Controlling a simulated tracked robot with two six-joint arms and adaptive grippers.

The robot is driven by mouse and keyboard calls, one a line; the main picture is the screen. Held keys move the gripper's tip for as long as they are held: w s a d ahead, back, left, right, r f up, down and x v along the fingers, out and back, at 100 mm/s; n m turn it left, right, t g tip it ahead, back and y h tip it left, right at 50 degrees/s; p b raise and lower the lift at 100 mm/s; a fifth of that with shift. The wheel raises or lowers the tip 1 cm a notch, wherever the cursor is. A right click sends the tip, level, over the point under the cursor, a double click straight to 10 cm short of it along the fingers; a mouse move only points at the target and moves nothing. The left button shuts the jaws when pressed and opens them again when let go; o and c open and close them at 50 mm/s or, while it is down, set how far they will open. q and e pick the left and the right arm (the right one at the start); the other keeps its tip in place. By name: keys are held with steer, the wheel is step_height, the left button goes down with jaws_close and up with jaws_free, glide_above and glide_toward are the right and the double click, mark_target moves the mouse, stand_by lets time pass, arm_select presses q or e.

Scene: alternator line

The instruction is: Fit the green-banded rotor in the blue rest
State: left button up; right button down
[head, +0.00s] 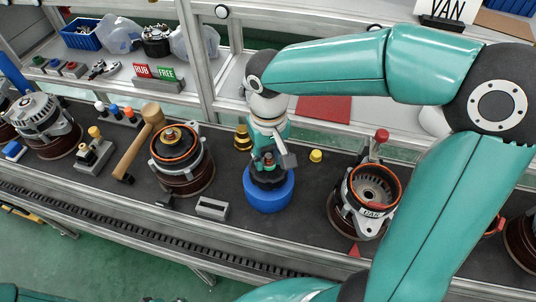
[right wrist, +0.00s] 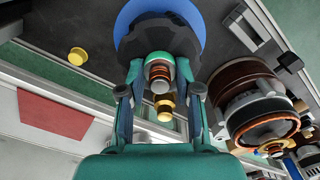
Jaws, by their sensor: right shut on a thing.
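My right gripper (head: 270,160) points down over the blue rest (head: 268,198), a round blue piece on the dark bench. It is shut on the green-banded rotor (head: 268,177), whose dark body shows just below the fingers. In the right wrist view the rotor (right wrist: 160,40) shows its green band (right wrist: 158,57) and copper-coloured rings between the two fingers. The blue rest (right wrist: 128,14) shows around and behind its dark body. The rotor looks upright at the rest; I cannot tell whether it is fully seated. My left gripper is out of view.
Left of the rest stand a housing with copper windings (head: 182,160), a mallet (head: 142,140) and a small grey block (head: 211,208). A yellow cap (head: 316,156) and another housing (head: 365,198) are to the right. Stacked brass pieces (head: 242,138) stand close behind, left.

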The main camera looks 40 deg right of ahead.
steer(key=shift+w, duration=0.1)
steer(key=c, duration=0.7)
jaws_free()
steer(key=shift+s+f, duration=0.2)
steer(key=shift+f, duration=0.1)
step_height(320, 180, up, 12)
steer(key=shift+r, duration=0.15)
